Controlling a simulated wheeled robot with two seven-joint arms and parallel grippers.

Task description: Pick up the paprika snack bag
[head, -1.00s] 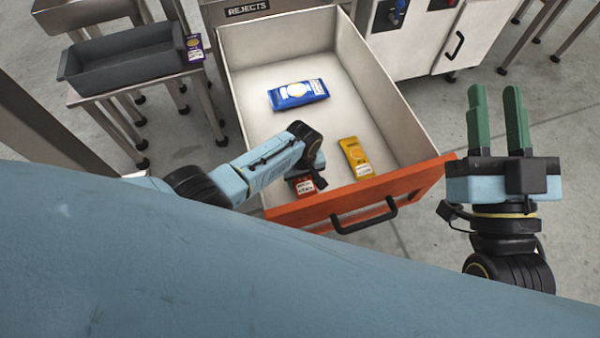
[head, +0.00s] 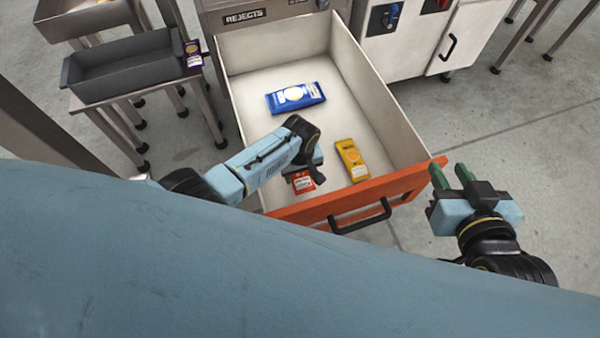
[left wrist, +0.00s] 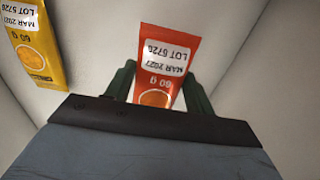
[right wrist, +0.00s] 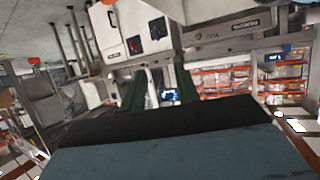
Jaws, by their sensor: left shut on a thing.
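The paprika snack bag is most likely the red-orange bag (head: 304,181) in the front of the open drawer; its flavour name is not readable. In the left wrist view the red bag (left wrist: 168,60) shows a white label with lot and date print. My left gripper (head: 303,176) reaches down into the drawer, with its green fingers on both sides of the red bag, shut on it. In the left wrist view the left gripper (left wrist: 160,88) hides the bag's lower end. My right gripper (head: 452,174) is open and empty, right of the drawer's front; its fingers also show in the right wrist view (right wrist: 160,88).
The rejects drawer (head: 372,190) has an orange front and pale walls. A yellow bag (head: 352,160) lies right of the red one, and a blue bag (head: 295,97) further back. A grey tray (head: 125,72) and a purple packet (head: 193,55) are on a stand at left.

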